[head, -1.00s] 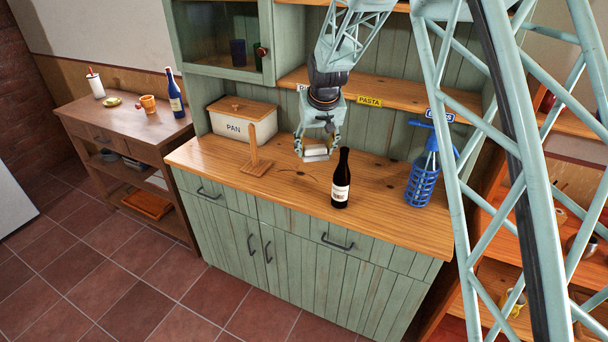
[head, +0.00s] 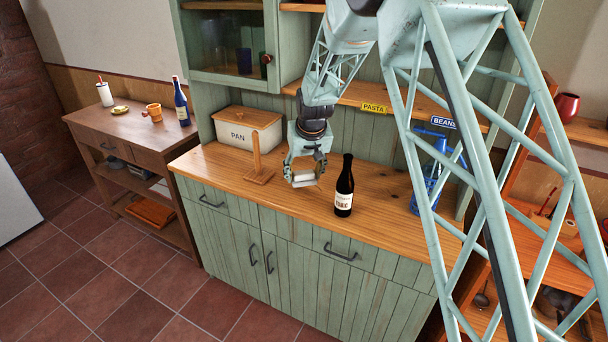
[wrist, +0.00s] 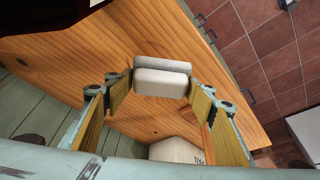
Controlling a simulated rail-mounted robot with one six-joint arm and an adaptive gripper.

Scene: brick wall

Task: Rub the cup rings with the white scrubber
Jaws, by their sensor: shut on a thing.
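The white scrubber (head: 304,180) is a small pale block with a grey layer. My gripper (head: 305,173) is shut on it, low over the wooden counter, left of the dark wine bottle. I cannot tell whether the scrubber touches the wood. In the wrist view the scrubber (wrist: 162,82) sits between the fingers of my gripper (wrist: 160,88). No cup rings can be made out clearly now; the gripper and scrubber cover part of the counter where faint dark marks showed earlier.
The wine bottle (head: 344,187) stands close on the right. A wooden upright stand (head: 258,165) is on the left, with the PAN box (head: 240,130) behind it. A blue siphon bottle (head: 430,168) stands farther right, partly behind my arm. The counter's front strip (head: 270,202) is clear.

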